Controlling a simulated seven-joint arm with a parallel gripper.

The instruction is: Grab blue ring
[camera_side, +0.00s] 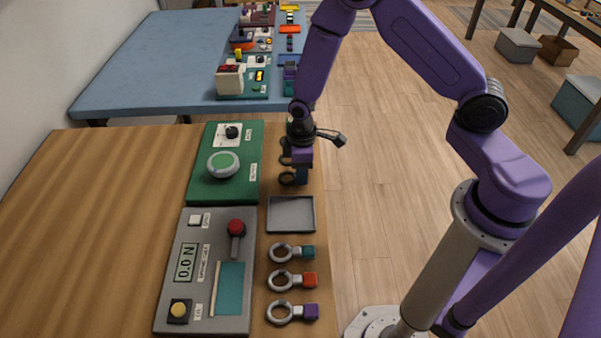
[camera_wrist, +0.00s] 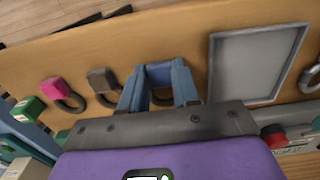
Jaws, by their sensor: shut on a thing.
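The blue ring is a dark ring with a blue block on one side. In the wrist view the blue block (camera_wrist: 160,72) sits between the two fingers of my gripper (camera_wrist: 157,84), which are shut on it. The dark loop shows partly between the fingers, and its lower part is hidden by my gripper body. In the side view my gripper (camera_side: 302,174) is low at the table's right edge, just beyond the grey tray; the blue block is mostly hidden there. I cannot tell whether the ring is clear of the table.
A pink-block ring (camera_wrist: 51,88) and a grey-block ring (camera_wrist: 103,80) lie beside it. The empty grey tray (camera_side: 291,229) is close by. Teal (camera_side: 307,251), red (camera_side: 309,280) and purple (camera_side: 311,312) block rings lie nearer. Green (camera_side: 198,186) and grey (camera_side: 172,283) panels stand left.

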